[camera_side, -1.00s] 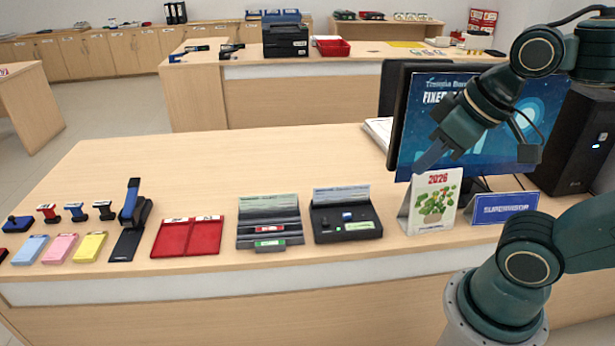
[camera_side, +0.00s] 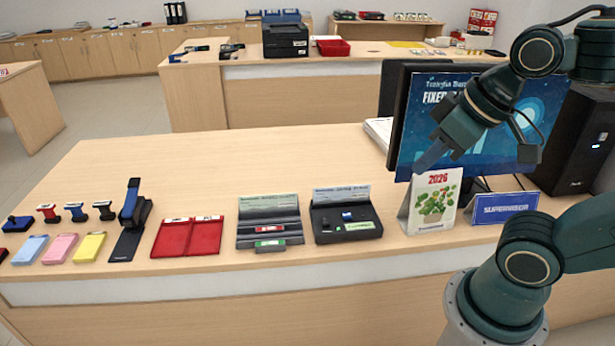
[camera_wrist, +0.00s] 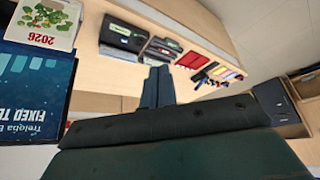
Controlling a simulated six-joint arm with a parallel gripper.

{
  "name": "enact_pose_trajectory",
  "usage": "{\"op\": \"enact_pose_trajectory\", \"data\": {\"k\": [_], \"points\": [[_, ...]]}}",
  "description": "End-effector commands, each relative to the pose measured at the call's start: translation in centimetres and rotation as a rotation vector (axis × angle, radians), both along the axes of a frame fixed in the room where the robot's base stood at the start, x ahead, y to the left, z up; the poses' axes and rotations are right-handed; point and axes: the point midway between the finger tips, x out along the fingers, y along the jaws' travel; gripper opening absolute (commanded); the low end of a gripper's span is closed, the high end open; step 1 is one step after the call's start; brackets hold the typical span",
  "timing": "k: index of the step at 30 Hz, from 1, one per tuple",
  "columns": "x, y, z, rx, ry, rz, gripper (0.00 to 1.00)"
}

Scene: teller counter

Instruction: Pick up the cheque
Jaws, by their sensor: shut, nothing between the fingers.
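My gripper (camera_side: 428,160) is shut and empty, raised in front of the monitor. In the wrist view its two dark blue fingers (camera_wrist: 157,86) lie together. Two pale printed slips stand at the backs of two holders on the counter: a greenish slip (camera_side: 268,202) on the grey stepped holder (camera_side: 262,228), and a bluish-grey slip (camera_side: 342,194) on the black tray (camera_side: 325,237). The print is too small to tell which is the cheque. Both holders are left of my gripper and well apart from it. The black tray also shows in the wrist view (camera_wrist: 122,34).
A 2026 desk calendar (camera_side: 433,205) and a blue sign (camera_side: 503,208) stand before the monitor (camera_side: 440,100). A red tray (camera_side: 188,237), a stapler (camera_side: 130,220), several stamps and coloured pads line the counter's left front. The counter (camera_side: 230,160) behind the trays is clear.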

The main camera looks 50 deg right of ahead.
Motion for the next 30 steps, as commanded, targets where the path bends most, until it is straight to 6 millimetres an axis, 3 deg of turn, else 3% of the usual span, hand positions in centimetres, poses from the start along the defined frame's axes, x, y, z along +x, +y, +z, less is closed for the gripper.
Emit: {"op": "enact_pose_trajectory", "data": {"k": [1,5,20,30], "points": [[0.0,0.0,0.0,0.000,0.000,0.000,0.02],[0.0,0.0,0.0,0.000,0.000,0.000,0.28],[0.9,-0.1,0.2,-0.011,0.013,0.018,0.28],[5.8,-1.5,0.6,-0.062,0.075,0.138,0.28]]}}
